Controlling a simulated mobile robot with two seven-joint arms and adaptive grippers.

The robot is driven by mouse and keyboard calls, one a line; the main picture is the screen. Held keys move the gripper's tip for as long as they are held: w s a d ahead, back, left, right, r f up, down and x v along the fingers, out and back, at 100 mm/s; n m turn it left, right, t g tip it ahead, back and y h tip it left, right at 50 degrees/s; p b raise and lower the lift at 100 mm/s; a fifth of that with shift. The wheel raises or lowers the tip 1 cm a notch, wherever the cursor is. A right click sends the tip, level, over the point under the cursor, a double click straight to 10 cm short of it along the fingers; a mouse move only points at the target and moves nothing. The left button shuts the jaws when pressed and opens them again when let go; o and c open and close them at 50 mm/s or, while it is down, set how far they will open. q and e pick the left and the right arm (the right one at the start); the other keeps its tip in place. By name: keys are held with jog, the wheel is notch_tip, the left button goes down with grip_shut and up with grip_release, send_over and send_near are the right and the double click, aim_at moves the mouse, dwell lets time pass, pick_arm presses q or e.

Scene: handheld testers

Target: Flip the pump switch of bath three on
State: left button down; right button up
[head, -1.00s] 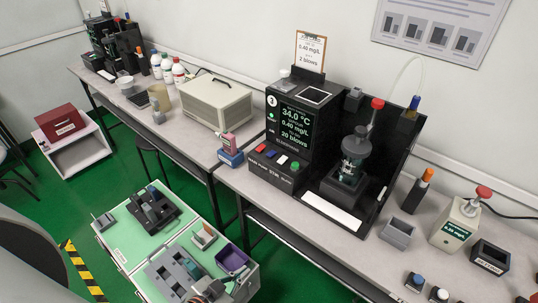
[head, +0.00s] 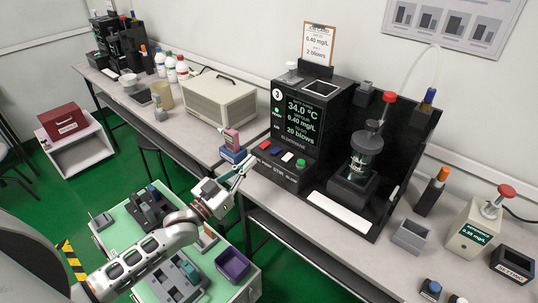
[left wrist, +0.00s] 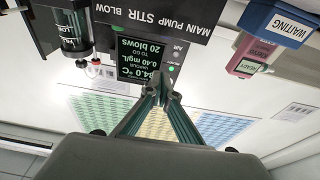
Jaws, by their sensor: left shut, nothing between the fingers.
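Bath three (head: 306,112) is the black unit marked 3, with a lit screen (head: 304,118) reading 34.0 °C, 0.40 mg/L and 20 blows. Its sloped front panel carries a red (head: 265,145), a blue (head: 276,151), a white (head: 287,157) and a green (head: 300,163) control. The left wrist view shows the panel upside down, with its label strip (left wrist: 150,22) reading MAIN, PUMP, STIR, BLOW. My left gripper (head: 249,160) is shut and empty, just left of the panel and apart from the switches. Its closed fingertips (left wrist: 166,90) also show in the wrist view. My right gripper is out of view.
A pink tester (head: 231,139) stands in a blue holder (head: 232,155) marked WAITING, close behind my left gripper. A glass vessel (head: 365,155) stands right of bath three. A beige case (head: 220,100) sits further left. A green-topped cart (head: 115,225) stands below my arm.

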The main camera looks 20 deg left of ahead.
pick_arm(q)
jog(key=shift+w, duration=0.1)
notch_tip(320, 180, up, 2)
send_over(269, 158)
notch_tip(269, 158, down, 2)
jog(key=shift+w+f+b, duration=0.1)
jog(key=shift+w+b, duration=0.05)
jog(key=shift+b, duration=0.2)
jog(key=shift+f, duration=0.85)
